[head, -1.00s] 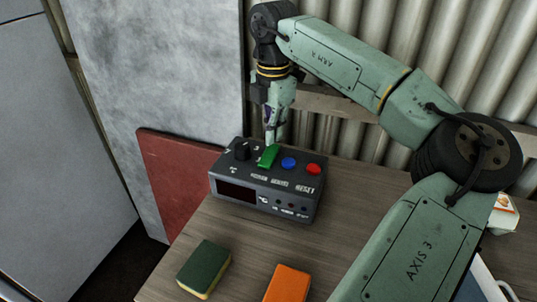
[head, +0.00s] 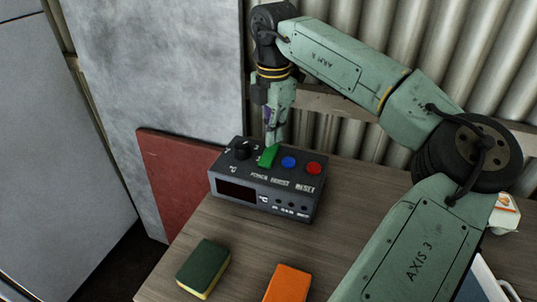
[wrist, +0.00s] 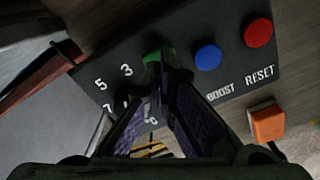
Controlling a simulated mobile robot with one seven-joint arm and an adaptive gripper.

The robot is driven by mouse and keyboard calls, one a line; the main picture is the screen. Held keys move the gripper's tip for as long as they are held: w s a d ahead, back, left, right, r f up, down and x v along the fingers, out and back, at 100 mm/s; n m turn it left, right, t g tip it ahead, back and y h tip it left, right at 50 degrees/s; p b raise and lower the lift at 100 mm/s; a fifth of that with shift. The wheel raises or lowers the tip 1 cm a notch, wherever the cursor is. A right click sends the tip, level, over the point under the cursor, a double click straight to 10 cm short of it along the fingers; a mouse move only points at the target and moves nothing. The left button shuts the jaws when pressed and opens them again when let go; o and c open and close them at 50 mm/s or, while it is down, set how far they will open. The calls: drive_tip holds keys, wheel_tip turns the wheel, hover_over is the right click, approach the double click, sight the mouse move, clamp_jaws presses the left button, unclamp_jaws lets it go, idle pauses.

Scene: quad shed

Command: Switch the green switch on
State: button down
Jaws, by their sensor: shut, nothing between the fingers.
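The green switch (head: 269,155) is a rocker on the top of a dark control box (head: 265,207), left of a blue button (head: 288,162) and a red button (head: 313,168). My gripper (head: 271,143) points down at the switch's far end, with the fingers shut and empty. In the wrist view, the fingertips (wrist: 165,62) are at the green switch (wrist: 152,57) and cover part of it. They seem to touch it, but contact is not clear. The blue button (wrist: 208,57) and red button (wrist: 258,33) show to the right there.
A black knob (head: 242,148) is on the box's left. A green and yellow sponge (head: 204,268) and an orange block (head: 288,284) lie on the wooden table (head: 237,254) in front. A red board (head: 176,178) leans at the left. A corrugated wall (head: 345,143) stands behind.

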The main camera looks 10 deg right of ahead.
sight(272, 147)
drive_tip(key=shift+f+b, duration=0.75)
drive_tip(key=shift+f, duration=0.3)
drive_tip(key=shift+r, duration=0.15)
idle(0.3)
drive_tip(key=shift+r+p, duration=2.4)
drive_tip(key=shift+r, duration=1)
